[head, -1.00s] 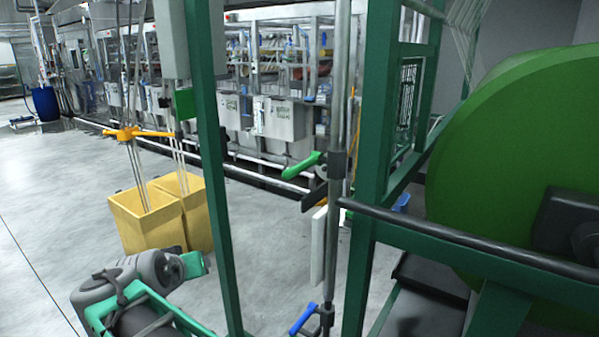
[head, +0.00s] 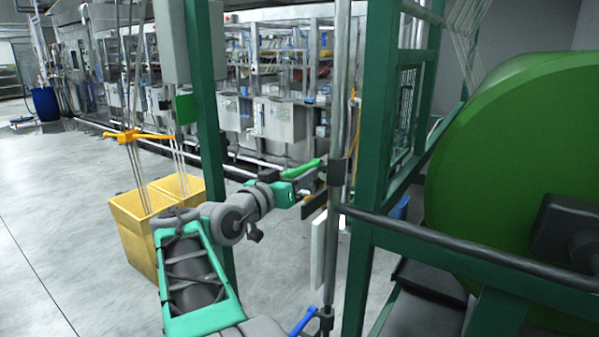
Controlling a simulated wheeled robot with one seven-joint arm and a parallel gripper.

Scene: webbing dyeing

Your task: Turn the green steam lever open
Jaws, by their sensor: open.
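The green steam lever (head: 303,170) is mounted on the vertical grey pipe (head: 339,100) near the middle of the head view. Its handle points left from the pipe and slopes slightly down to its free end. My gripper (head: 289,190) is at the end of my arm, just below and left of the handle, and is open. It overlaps the lever's free end in the picture; I cannot tell whether they touch. The fingers are small and partly hidden. A dark plate (head: 314,206) sits below the lever beside the pipe.
A blue lever (head: 303,321) is lower on the same pipe. Green frame posts (head: 374,110) and a dark horizontal bar (head: 470,241) stand right of it, before a large green drum (head: 520,150). An orange handle (head: 130,136) hangs above yellow bins (head: 140,232).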

